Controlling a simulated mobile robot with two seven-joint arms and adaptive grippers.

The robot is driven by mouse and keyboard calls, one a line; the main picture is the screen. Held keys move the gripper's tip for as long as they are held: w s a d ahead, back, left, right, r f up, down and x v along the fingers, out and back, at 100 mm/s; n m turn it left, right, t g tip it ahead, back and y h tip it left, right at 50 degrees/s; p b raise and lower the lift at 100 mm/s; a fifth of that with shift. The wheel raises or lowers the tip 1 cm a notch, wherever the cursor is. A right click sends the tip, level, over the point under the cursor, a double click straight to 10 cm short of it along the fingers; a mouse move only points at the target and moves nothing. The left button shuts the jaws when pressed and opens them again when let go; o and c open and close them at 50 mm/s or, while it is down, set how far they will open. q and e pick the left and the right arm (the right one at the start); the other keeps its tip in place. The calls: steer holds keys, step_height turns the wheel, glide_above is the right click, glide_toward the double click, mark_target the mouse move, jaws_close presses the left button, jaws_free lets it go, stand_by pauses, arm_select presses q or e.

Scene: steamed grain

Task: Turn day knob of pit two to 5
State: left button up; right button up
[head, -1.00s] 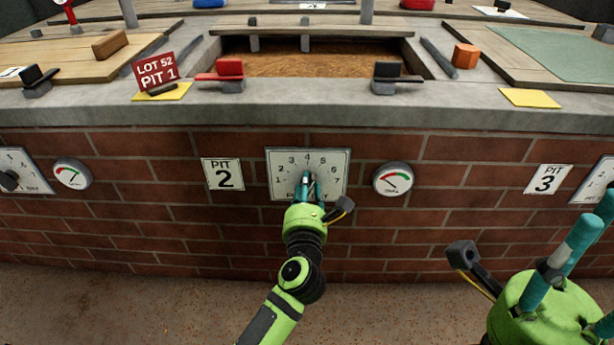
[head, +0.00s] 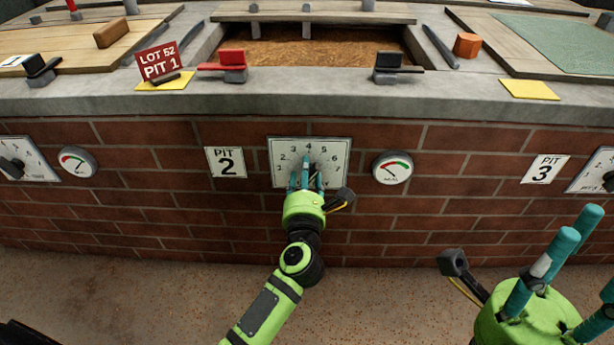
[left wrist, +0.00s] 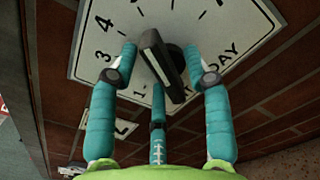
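The pit two day dial plate (head: 335,153) is a white rectangle numbered 1 to 7 on the brick wall, right of the "PIT 2" sign (head: 226,162). Its knob (left wrist: 160,62) is a dark bar with a pale line in the left wrist view. My left gripper (head: 308,172) is at the dial from below. Its teal fingers (left wrist: 160,60) stand apart around the knob, with gaps on both sides. Fingers cover the knob in the head view, and I cannot tell which number it points to. My right gripper (head: 578,240) is open and empty at lower right.
A round gauge (head: 392,168) is right of the dial; another gauge (head: 77,161) is further left. The concrete ledge (head: 300,102) overhangs above. The "PIT 3" sign (head: 545,169) and a dial plate (head: 592,168) are at the right. The floor below is clear.

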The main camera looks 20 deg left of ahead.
arm_select(q)
steer(key=shift+d, duration=0.1)
steer(key=shift+s+d+f, duration=0.1)
steer(key=shift+s+f, duration=0.05)
steer(key=shift+s, duration=0.15)
steer(key=v, duration=1.1)
steer(key=shift+s, duration=0.2)
